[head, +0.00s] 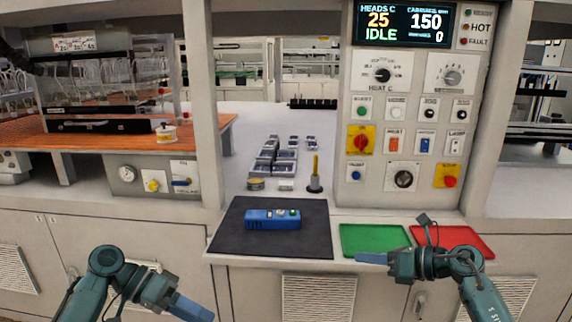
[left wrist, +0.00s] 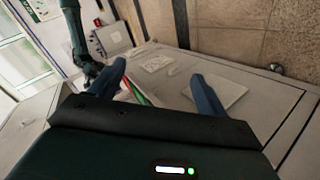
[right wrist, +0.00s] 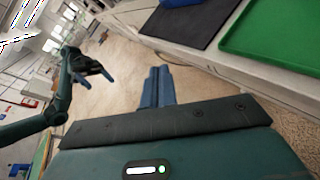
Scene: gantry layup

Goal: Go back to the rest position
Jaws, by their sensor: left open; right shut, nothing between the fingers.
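My right gripper (head: 372,258) is in front of the green tray in the head view, its blue fingers pointing left. In the right wrist view its fingers (right wrist: 158,88) are together with nothing between them. My left gripper (head: 192,308) is at the bottom left of the head view, below the counter edge, pointing right. In the left wrist view its two blue fingers (left wrist: 165,92) are spread apart and empty. My left arm also shows in the right wrist view.
A blue device (head: 272,219) lies on the black mat (head: 232,247). A green tray (head: 376,234) and a red tray (head: 470,238) lie to its right. Small grey blocks (head: 286,156) and a yellow-handled tool (head: 315,172) stand behind the mat. The control panel (head: 405,120) reads IDLE.

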